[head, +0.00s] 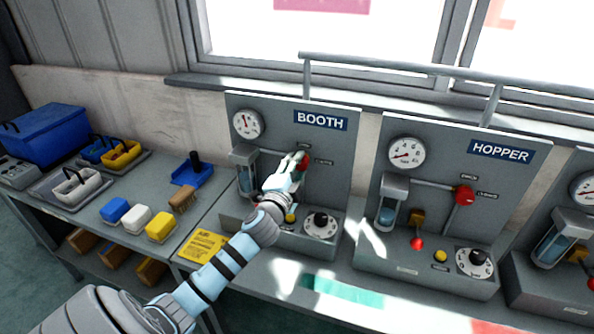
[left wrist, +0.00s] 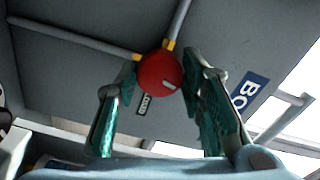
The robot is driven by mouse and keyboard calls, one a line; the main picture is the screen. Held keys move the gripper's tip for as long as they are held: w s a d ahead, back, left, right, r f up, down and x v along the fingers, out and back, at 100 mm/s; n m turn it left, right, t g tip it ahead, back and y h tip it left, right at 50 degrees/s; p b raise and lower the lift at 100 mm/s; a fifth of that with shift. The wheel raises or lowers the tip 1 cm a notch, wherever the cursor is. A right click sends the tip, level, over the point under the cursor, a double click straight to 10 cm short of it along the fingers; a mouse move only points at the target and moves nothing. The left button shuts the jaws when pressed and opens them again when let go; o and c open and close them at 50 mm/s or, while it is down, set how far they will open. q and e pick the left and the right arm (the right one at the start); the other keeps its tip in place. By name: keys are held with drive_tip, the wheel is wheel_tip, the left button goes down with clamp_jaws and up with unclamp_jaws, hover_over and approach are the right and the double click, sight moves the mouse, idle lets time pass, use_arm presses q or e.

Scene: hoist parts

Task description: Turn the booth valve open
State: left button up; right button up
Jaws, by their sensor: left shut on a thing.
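The booth panel (head: 327,178) stands upright with a blue BOOTH sign (head: 321,120). Its valve is a round red knob on the grey pipe, mostly hidden by my gripper in the head view. The left wrist view shows the red knob (left wrist: 158,75) between the two fingers, with a short white mark at its lower right. A CLOSED-like label beside it is partly hidden. My left gripper (head: 296,163) reaches up to the panel and is shut on the knob, one finger on each side; it also shows in the left wrist view (left wrist: 161,70). My right gripper is out of view.
The hopper panel (head: 440,160) with its own red knob (head: 464,195) stands to the right. Below the booth valve are a yellow button (head: 290,217) and a dial (head: 320,225). A rail (head: 400,66) runs above. Sponges, a brush and trays lie on the left bench.

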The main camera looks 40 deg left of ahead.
use_arm(q)
drive_tip(key=shift+f+n+b, duration=0.1)
drive_tip(key=shift+n+b, duration=0.25)
drive_tip(key=shift+n, duration=0.95)
drive_tip(key=o, duration=1.1)
drive_tip(key=shift+o, duration=0.2)
drive_tip(key=v, duration=1.2)
